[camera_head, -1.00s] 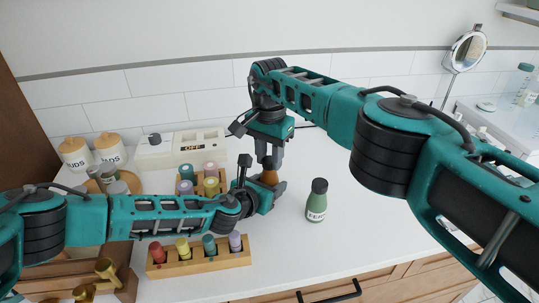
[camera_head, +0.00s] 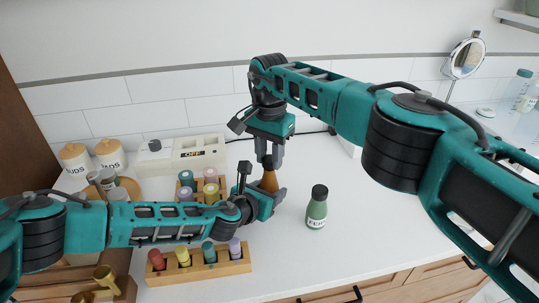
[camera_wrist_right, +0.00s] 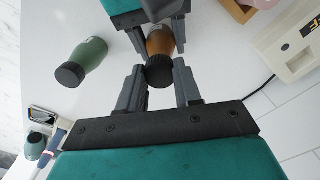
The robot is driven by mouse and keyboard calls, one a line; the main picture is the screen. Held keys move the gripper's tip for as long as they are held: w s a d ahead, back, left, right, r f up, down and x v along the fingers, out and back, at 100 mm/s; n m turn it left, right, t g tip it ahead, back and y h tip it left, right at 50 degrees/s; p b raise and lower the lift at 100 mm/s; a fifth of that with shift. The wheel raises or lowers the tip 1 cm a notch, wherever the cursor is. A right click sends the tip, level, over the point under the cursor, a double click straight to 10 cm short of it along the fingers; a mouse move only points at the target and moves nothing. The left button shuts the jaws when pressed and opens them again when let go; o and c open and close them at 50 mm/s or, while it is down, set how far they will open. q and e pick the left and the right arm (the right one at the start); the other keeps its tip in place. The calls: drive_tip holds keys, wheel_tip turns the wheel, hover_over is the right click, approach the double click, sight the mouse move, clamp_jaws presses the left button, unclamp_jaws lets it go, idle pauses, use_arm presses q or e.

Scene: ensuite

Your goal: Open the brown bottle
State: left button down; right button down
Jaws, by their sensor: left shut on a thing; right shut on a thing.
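The brown bottle (camera_head: 268,181) stands upright between my two grippers above the counter. In the right wrist view its brown body (camera_wrist_right: 160,42) sits behind its black cap (camera_wrist_right: 159,72). My left gripper (camera_head: 266,194) comes in from the left and is shut around the bottle's body. My right gripper (camera_head: 269,160) points down from above and is shut on the cap; its fingers also flank the cap in the right wrist view (camera_wrist_right: 160,78). I cannot tell whether the cap is loose from the neck.
A green bottle (camera_head: 317,208) with a black cap stands on the counter to the right. Wooden racks (camera_head: 200,266) of coloured vials lie left and in front. A white device (camera_head: 187,153) and lidded jars (camera_head: 110,153) stand behind. The counter right of the green bottle is clear.

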sight(269, 159)
drive_tip(key=shift+r, duration=2)
use_arm(q)
drive_tip(key=shift+c, duration=1.4)
unclamp_jaws()
drive_tip(key=shift+s, duration=0.15)
